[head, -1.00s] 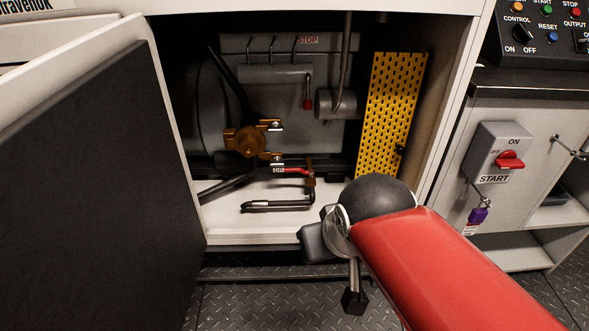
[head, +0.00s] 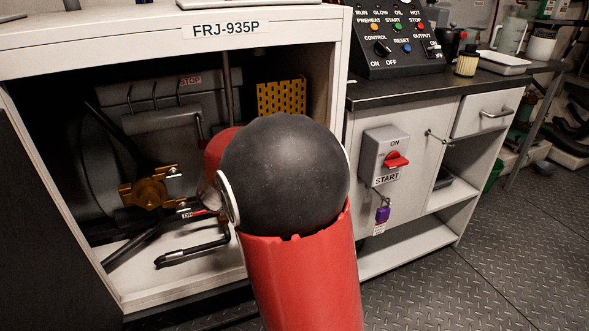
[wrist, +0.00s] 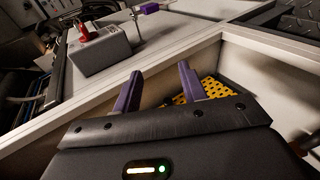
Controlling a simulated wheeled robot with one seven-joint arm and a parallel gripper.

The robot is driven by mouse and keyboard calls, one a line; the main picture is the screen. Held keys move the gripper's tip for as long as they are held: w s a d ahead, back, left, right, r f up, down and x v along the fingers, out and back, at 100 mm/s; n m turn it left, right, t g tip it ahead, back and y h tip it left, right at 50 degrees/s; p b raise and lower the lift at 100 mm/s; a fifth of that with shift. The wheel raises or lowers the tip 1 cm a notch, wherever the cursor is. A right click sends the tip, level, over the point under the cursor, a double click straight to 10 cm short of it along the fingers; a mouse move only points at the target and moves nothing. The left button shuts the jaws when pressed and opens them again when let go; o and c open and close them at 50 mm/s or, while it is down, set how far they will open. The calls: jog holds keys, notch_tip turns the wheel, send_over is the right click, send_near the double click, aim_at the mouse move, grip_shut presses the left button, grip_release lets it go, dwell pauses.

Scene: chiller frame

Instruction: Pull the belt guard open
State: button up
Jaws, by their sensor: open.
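The belt guard (head: 282,98) is a yellow perforated panel at the right side of the open cabinet. In the head view its upper part shows and my arm hides the rest. In the wrist view part of the guard (wrist: 213,88) shows behind and beside my right finger. My gripper (wrist: 160,74) is open, with its two purple fingers apart and nothing visible between them. The fingers point towards the white cabinet frame, with the guard behind it on the right. I cannot tell whether they touch anything. In the head view my arm hides the gripper.
The cabinet's white frame (head: 340,75) edges the opening beside the guard. A grey switch box (head: 382,155) with a red handle and a purple padlock (head: 382,214) are on the unit to the right. Brown-gold valve fittings (head: 150,190) and pipes sit inside, left. The floor at right is clear.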

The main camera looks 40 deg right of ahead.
jog(key=w+d+f+n+t+h, duration=0.2)
jog(key=w+h, duration=0.1)
jog(key=w, duration=0.3)
jog(key=w+d+f+n+t+h, duration=0.1)
jog(key=w+d+f+h, duration=0.15)
jog(key=w, duration=0.35)
jog(key=d, duration=0.2)
jog(key=d+p, duration=0.1)
jog(key=d, duration=0.2)
jog(key=w+d, duration=0.1)
jog(key=d, duration=0.1)
jog(key=shift+w+d+r, duration=0.1)
jog(key=shift+d+r, duration=0.1)
jog(key=shift+d, duration=0.15)
jog(key=shift+c, duration=0.4)
grip_shut()
